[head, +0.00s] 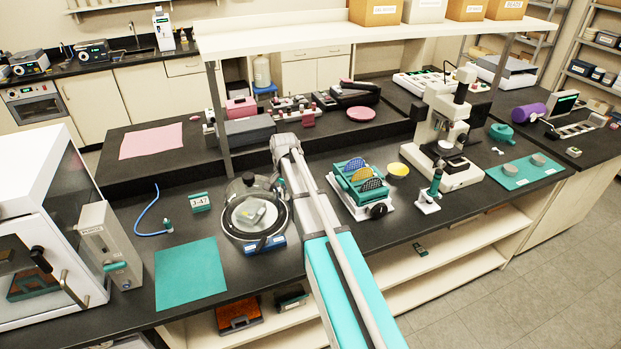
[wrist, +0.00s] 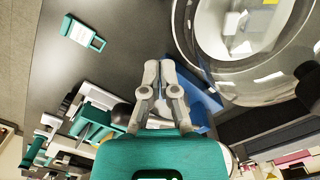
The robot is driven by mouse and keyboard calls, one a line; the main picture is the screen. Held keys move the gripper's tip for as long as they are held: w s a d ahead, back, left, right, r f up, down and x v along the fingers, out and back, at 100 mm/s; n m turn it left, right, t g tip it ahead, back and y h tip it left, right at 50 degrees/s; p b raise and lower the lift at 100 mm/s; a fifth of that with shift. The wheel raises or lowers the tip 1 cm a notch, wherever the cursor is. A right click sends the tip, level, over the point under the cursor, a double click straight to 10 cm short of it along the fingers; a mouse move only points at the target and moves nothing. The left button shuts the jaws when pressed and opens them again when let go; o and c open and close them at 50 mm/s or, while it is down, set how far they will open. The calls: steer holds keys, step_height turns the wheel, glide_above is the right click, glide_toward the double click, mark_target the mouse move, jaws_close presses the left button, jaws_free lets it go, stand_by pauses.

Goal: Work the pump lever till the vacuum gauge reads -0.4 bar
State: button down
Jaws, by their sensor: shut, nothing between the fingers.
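A clear vacuum dome (head: 240,236) with a black rim and dark top knob stands on the bench, left of my arm. It fills the upper right of the wrist view (wrist: 200,50). A blue block (head: 277,243) sits at its front edge; blue also shows beside my fingers in the wrist view (wrist: 203,108). I cannot tell whether this block is the pump, and I cannot make out the lever or a gauge reading. My gripper (wrist: 160,65) is shut and empty, its fingertips left of the dome. In the head view I cannot pick out its fingertips.
A grey box (head: 105,240) with a green handle stands left, beside a white cabinet (head: 40,190). A teal mat (head: 190,274) lies nearby. A green rack (head: 345,190) and a white instrument (head: 440,125) stand right of my arm. A green-and-white tag (wrist: 83,33) lies left of my fingers.

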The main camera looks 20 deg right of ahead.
steer(key=shift+m, duration=0.4)
steer(key=w+d+r+p, duration=0.1)
steer(key=d+r+p, duration=0.1)
steer(key=d, duration=0.1)
steer(key=w+d+r+p, duration=0.1)
steer(key=d+r+p, duration=0.1)
steer(key=d+r, duration=0.1)
steer(key=w+d+r+p, duration=0.1)
steer(key=d+r+p, duration=0.1)
steer(key=d+r, duration=0.1)
steer(key=shift+d+p, duration=0.3)
steer(key=shift+p, duration=0.1)
steer(key=shift+w+d+r+y, duration=0.1)
steer(key=shift+d+r+y, duration=0.2)
steer(key=shift+d, duration=0.3)
steer(key=shift+f, duration=0.1)
steer(key=shift+f, duration=0.15)
steer(key=f+b, duration=0.6)
steer(key=shift+s+a+f, duration=0.25)
steer(key=shift+a+f, duration=0.05)
steer(key=shift+f+b, duration=0.1)
steer(key=shift+b, duration=0.2)
